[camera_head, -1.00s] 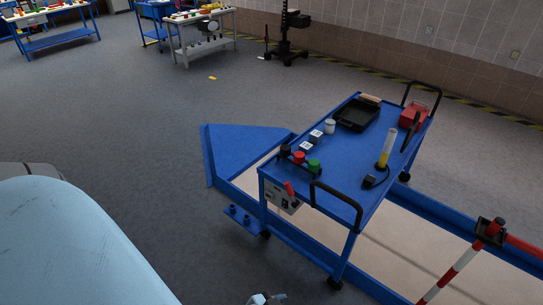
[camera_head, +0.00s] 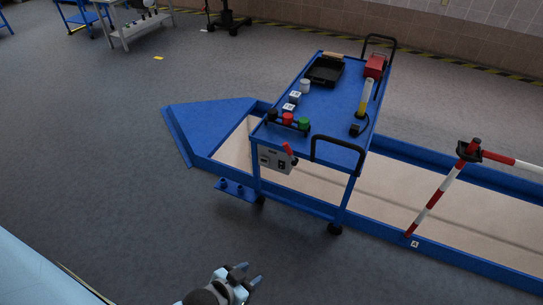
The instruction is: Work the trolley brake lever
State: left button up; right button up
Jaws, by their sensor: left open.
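The blue trolley (camera_head: 318,107) stands upright in the middle, its wheels at a long shallow blue-walled bay. A grey box (camera_head: 272,160) with dark sockets hangs under the trolley's near left end. A red-handled lever (camera_head: 289,152) leans up and left from the box's right side; it is the only lever I can make out. My left gripper (camera_head: 250,274) is at the bottom centre, open and empty. It is apart from the trolley, nearer to me and below the lever in the picture. My right gripper is out of view.
A blue step plate with pegs (camera_head: 235,189) juts out low at the trolley's near left. A black push handle (camera_head: 338,153) is at the near end. A red-white striped pole (camera_head: 434,204) stands at right. Grey floor (camera_head: 110,180) at left is clear.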

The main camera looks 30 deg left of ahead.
aim_at(286, 145)
jog(key=k+j, duration=0.2)
jog(key=j, duration=0.15)
jog(key=k+j, duration=0.2)
jog(key=j, duration=0.15)
jog(key=k+j, duration=0.2)
jog(key=j, duration=0.15)
jog(key=k+j, duration=0.15)
jog(key=j, duration=0.25)
jog(key=k+j, duration=0.2)
jog(key=j, duration=0.15)
jog(key=i+j+z, duration=0.1)
jog(key=i+j, duration=0.15)
jog(key=i+j+z, duration=0.15)
jog(key=j, duration=0.3)
jog(key=i+j+z, duration=0.1)
jog(key=i+j, duration=0.2)
jog(key=i+j+z, duration=0.1)
jog(key=j, duration=0.45)
jog(key=i+j+z, duration=0.1)
jog(key=z, duration=0.35)
jog(key=j+z, duration=0.25)
jog(key=z, duration=0.2)
jog(key=j+z, duration=0.25)
jog(key=j, duration=0.3)
jog(key=j+z, duration=0.3)
jog(key=j, duration=0.2)
jog(key=k+j+z, duration=0.1)
jog(key=j, duration=0.6)
jog(key=k+j+z, duration=0.15)
jog(key=j, duration=0.2)
